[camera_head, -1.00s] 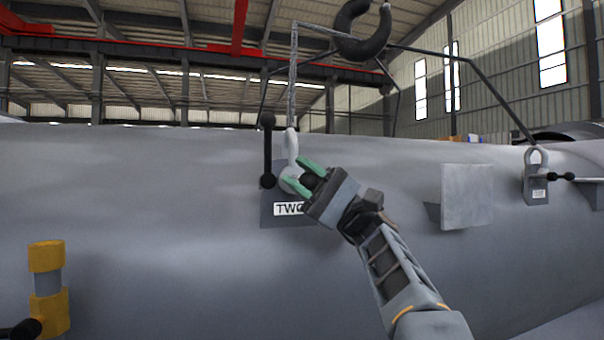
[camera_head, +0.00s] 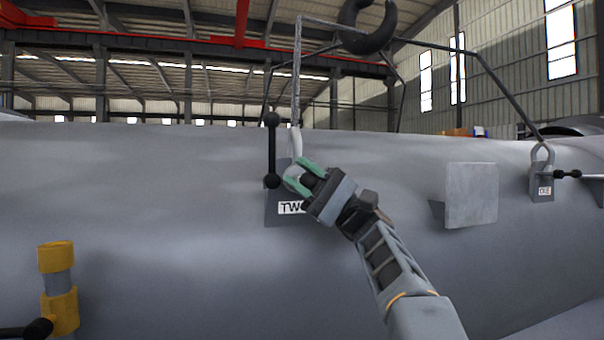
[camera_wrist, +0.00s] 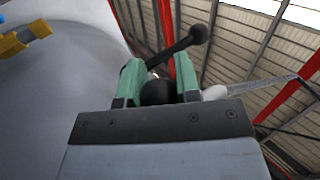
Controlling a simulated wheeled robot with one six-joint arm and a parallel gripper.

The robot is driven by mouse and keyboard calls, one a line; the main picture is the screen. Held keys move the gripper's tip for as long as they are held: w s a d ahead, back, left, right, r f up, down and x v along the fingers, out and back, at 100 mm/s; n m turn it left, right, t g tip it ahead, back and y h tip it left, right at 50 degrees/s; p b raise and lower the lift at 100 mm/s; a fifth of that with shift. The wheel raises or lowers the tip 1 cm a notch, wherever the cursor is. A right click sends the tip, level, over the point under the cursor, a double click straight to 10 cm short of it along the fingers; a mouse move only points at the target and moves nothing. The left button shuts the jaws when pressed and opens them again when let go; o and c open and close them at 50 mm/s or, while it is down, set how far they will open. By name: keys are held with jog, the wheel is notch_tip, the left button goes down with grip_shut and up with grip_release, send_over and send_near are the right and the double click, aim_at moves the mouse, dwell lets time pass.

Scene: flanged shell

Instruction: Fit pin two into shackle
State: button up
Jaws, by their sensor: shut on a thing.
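The pale shackle (camera_head: 296,142) hangs on a wire sling at the grey lug plate labelled TWO (camera_head: 272,212). My gripper (camera_head: 305,179) is just right of the shackle, its green fingers shut on a black ball (camera_wrist: 158,92), which seems part of pin two. A black bar with a ball at each end (camera_head: 272,150) stands upright just left of the shackle. In the wrist view a bar with a ball end (camera_wrist: 198,34) slants up beyond the fingers, and the shackle (camera_wrist: 214,92) is right of them. The pin's shaft is hidden, so I cannot tell how far it is through.
Another shackle (camera_head: 542,157) with a dark pin (camera_head: 567,174) sits on a labelled lug at right. A grey block (camera_head: 471,195) juts from the shell (camera_head: 150,210). A yellow-banded post (camera_head: 58,285) stands at lower left. A crane hook (camera_head: 369,30) hangs above.

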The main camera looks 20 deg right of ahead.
jog(key=shift+w+p, duration=0.3)
jog(key=shift+w, duration=0.25)
jog(key=shift+w, duration=0.35)
jog(key=o, duration=1.1)
jog(key=shift+d+f, duration=0.1)
jog(key=b+v, duration=0.4)
jog(key=v, duration=0.9)
jog(key=shift+d+f, duration=0.15)
jog(key=shift+d, duration=0.1)
